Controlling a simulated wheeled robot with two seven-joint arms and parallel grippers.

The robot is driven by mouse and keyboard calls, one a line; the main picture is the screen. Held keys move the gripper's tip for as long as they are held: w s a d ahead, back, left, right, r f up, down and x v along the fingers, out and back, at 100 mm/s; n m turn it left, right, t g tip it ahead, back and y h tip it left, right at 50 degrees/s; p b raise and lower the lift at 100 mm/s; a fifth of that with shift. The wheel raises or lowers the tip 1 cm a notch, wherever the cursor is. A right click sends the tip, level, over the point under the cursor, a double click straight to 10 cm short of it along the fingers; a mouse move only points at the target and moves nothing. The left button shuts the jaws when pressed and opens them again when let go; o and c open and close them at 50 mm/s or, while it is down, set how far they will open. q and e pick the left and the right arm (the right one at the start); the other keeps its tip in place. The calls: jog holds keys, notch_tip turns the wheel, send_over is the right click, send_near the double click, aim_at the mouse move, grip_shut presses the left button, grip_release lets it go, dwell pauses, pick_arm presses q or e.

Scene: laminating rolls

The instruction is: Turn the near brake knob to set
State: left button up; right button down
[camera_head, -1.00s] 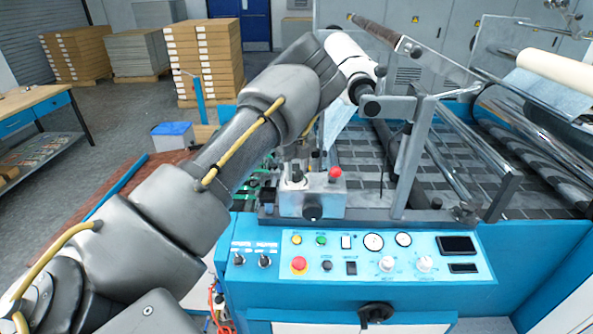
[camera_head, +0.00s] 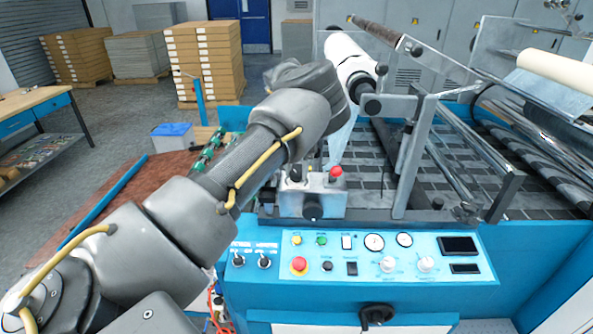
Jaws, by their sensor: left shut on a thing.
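The near brake knob (camera_head: 294,174) is a small dark knob on top of a grey metal box (camera_head: 326,200), left of a red button. My left arm reaches in from the left and bends over above this box. My left gripper (camera_head: 297,167) points down at the knob, mostly hidden behind my forearm. It is shut on the knob, though the fingers' contact is hard to see. The knob's pointer and marking cannot be read. My right gripper is out of view.
A blue control panel (camera_head: 460,277) with switches, gauges and a red stop button (camera_head: 299,265) lies below the box. A white roll (camera_head: 346,55) on a shaft and a metal upright (camera_head: 413,160) stand close right of my arm. Stacked boxes are far behind.

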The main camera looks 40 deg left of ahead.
pick_arm(q)
jog(key=m, duration=0.3)
jog(key=shift+r+m, duration=0.15)
jog(key=shift+m, duration=0.25)
jog(key=m+p, duration=0.1)
jog(key=m, duration=0.2)
jog(key=shift+m+p, duration=0.5)
jog(key=shift+m, duration=0.8)
jog(key=shift+w, duration=0.1)
jog(key=o, duration=1)
